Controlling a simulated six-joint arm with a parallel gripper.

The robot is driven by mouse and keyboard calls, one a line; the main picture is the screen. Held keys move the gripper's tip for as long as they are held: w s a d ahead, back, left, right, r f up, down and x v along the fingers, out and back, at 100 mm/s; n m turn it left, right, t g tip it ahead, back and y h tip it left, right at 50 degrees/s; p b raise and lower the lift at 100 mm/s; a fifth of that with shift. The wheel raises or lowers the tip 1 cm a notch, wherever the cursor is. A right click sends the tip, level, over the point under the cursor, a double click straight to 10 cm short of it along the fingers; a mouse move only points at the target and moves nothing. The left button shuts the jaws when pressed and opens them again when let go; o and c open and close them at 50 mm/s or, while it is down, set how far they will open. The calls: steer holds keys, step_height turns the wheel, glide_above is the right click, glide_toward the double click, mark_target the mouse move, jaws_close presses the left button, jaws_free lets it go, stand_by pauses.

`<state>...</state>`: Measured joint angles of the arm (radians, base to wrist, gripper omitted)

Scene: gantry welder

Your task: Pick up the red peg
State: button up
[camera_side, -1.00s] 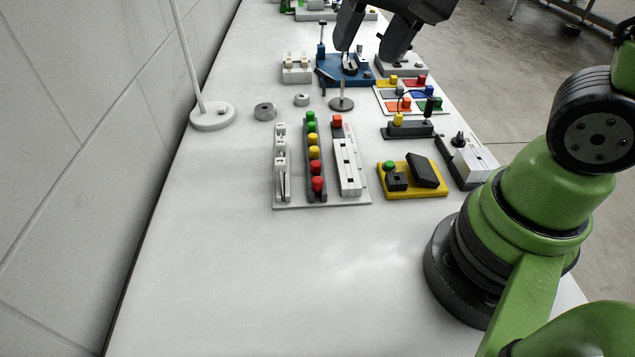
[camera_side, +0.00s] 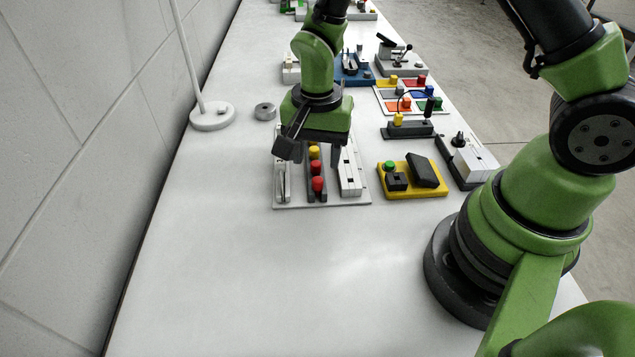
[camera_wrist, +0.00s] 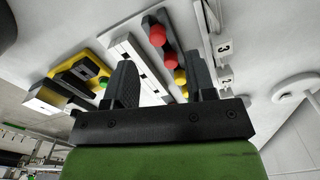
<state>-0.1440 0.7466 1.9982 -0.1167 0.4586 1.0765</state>
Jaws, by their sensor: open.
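Two red pegs, the nearer (camera_side: 317,184) and the farther (camera_side: 316,167), stand at the near end of a dark rack (camera_side: 318,200) with a yellow peg (camera_side: 314,152) behind them. My gripper (camera_side: 312,154) is open and empty above the far part of this rack, pointing down. It hides the far pegs in the side view. In the wrist view, my gripper's fingers (camera_wrist: 162,82) are spread, and the red pegs (camera_wrist: 158,36) and (camera_wrist: 168,60) show beyond and between them. A yellow peg (camera_wrist: 180,77) is partly hidden by the right finger.
White strips flank the rack, one on the right (camera_side: 349,180) and one on the left (camera_side: 282,185). A yellow base (camera_side: 412,192) with a green button sits right of them. A lamp stand (camera_side: 212,117) and a metal ring (camera_side: 265,111) are at the left. The near table is clear.

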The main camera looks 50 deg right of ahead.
mark_target(318, 179)
steer(key=f, duration=0.5)
steer(key=shift+s+a, duration=0.2)
steer(key=shift+s, duration=0.05)
steer(key=shift+c, duration=0.4)
jaws_close()
